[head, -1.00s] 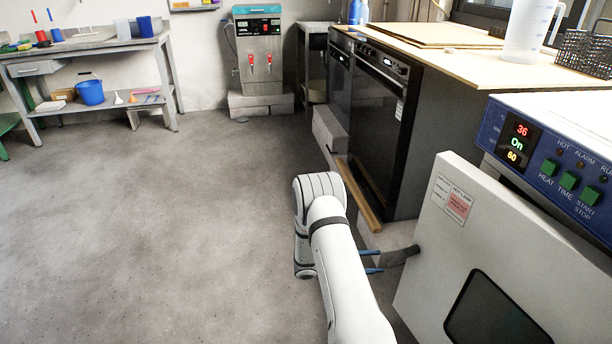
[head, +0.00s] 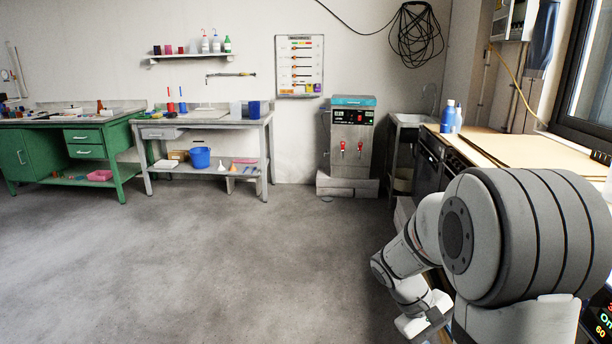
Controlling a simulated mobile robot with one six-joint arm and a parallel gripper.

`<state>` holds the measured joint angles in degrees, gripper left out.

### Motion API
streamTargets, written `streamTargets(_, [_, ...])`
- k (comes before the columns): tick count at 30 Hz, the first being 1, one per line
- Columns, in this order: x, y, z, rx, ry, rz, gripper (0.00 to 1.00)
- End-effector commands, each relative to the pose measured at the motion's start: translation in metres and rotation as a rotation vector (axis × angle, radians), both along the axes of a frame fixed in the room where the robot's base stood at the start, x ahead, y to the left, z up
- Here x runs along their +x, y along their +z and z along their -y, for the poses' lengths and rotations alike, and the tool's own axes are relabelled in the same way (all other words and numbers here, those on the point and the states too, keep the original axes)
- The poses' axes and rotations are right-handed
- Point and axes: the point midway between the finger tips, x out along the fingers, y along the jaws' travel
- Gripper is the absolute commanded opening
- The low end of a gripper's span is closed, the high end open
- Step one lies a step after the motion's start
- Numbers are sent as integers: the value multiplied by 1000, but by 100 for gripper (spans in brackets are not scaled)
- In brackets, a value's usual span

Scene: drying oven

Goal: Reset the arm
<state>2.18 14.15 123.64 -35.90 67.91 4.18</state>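My arm fills the lower right of the head view, folded, with its large grey and white joint close to the camera. Its wrist end, with what looks like my gripper (head: 428,322), hangs low near the bottom edge. Its fingers cannot be made out, so I cannot tell whether it is open or shut. The drying oven shows only as a sliver of its control panel (head: 603,325) with lit digits at the right edge. The oven door is hidden or out of view.
Open grey floor (head: 230,270) lies left of my arm. A green bench (head: 95,150), a grey table (head: 205,125) with a blue bucket (head: 200,158), and a steel water boiler (head: 350,145) stand along the back wall. A wooden counter (head: 490,147) runs along the right.

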Motion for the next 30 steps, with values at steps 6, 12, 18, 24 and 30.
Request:
streamTargets(6, [-39, 95, -45, 192, -77, 224, 40])
streamTargets(12, [-72, 159, -85, 366, -136, 425, 40])
streamTargets(18, [-94, 200, -113, 500, -178, 579, 40])
streamTargets(24, [-101, 210, -124, 551, -193, 637, 40])
streamTargets(30, [-101, 209, -124, 553, -194, 639, 40])
